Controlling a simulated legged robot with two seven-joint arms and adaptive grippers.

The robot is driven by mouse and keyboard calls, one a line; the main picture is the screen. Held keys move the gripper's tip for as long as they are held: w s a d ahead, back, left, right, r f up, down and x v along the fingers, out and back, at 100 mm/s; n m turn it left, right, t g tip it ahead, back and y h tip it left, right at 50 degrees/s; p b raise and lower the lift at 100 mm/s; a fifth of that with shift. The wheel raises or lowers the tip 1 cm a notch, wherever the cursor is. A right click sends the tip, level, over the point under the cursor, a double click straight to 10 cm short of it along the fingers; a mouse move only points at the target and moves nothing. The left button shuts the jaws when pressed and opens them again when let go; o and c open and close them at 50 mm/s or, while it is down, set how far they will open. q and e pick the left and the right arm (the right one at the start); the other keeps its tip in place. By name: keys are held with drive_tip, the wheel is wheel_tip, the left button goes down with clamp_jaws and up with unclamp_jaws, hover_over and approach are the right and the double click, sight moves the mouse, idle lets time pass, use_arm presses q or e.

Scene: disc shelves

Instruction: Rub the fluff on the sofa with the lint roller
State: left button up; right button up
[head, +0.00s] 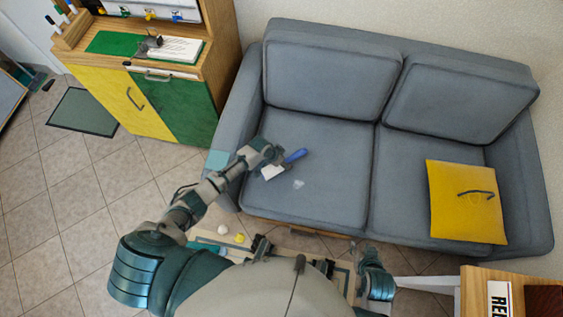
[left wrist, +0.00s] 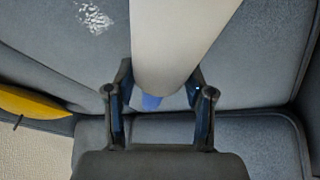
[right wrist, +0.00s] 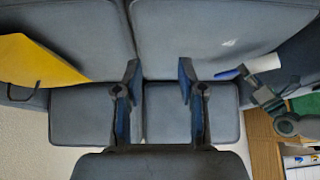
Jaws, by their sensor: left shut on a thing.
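A blue-grey sofa (head: 320,150) fills the middle and right of the head view. A small pale patch of fluff (head: 299,184) lies on its left seat; it also shows in the left wrist view (left wrist: 93,17) and the right wrist view (right wrist: 228,42). My left gripper (left wrist: 160,98) is shut on the lint roller, which has a white roll (head: 272,172) and a blue handle (head: 296,155). The roll is beside the fluff; I cannot tell if it touches the seat. My right gripper (right wrist: 159,75) is open and empty, its fingers apart with sofa behind them.
A yellow square piece (head: 465,202) with a dark handle lies on the right seat. A yellow and green cabinet (head: 190,100) stands left of the sofa. A wooden table corner (head: 480,280) is at the lower right.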

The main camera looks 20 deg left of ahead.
use_arm(q)
drive_tip(key=shift+r, duration=0.35)
drive_tip(key=shift+a+r+p, duration=0.25)
drive_tip(key=shift+r+p, duration=0.15)
drive_tip(key=shift+p, duration=0.25)
drive_tip(key=shift+r, duration=0.2)
drive_tip(key=shift+d+r+p, duration=0.25)
drive_tip(key=shift+r+p, duration=0.55)
drive_tip(key=shift+p, duration=0.05)
drive_tip(key=shift+r, duration=0.2)
drive_tip(key=shift+a, duration=0.2)
use_arm(e)
drive_tip(key=s+f+g+h, duration=0.1)
drive_tip(key=s+f+g, duration=0.2)
drive_tip(key=s+f, duration=0.2)
drive_tip(key=shift+s+d+f+g, duration=0.15)
drive_tip(key=shift+s+d+g, duration=0.15)
drive_tip(key=shift+s+d, duration=0.15)
use_arm(q)
drive_tip(key=shift+d, duration=0.1)
use_arm(e)
drive_tip(key=shift+w, duration=0.1)
